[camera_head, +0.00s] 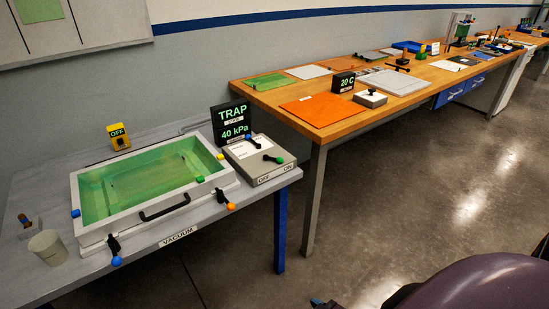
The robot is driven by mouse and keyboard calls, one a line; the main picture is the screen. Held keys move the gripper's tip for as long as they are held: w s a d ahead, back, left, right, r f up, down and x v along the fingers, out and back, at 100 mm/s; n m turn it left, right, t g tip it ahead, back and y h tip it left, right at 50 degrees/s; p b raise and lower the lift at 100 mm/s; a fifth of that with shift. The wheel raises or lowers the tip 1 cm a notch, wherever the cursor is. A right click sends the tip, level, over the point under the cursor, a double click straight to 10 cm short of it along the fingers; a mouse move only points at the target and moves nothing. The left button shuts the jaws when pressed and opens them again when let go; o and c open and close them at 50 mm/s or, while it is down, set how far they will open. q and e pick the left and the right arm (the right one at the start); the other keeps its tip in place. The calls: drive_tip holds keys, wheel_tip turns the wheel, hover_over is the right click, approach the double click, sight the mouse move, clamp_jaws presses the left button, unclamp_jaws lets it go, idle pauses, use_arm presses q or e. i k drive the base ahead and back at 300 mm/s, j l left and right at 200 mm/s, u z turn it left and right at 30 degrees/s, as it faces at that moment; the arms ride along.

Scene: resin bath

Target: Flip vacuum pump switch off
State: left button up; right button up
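A grey control box (262,172) stands on the left bench beside the bath, its front edge marked OFF at left and ON at right. On its top, a black lever with a green knob (279,160) points right, towards the ON end. A second lever with a blue knob (248,136) sits at its back edge. Neither gripper can be made out.
A white-framed bath (160,218) with a green inside, a black handle and coloured knobs fills the left bench, labelled VACUUM in front. A grey cup (48,247) stands at left. The wooden bench (300,128) is crowded. My purple-grey body part (480,285) shows bottom right. The floor between is clear.

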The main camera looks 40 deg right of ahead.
sight(279, 160)
drive_tip(key=i+l, duration=0.55)
drive_tip(key=i, duration=0.25)
drive_tip(key=z, duration=1.8)
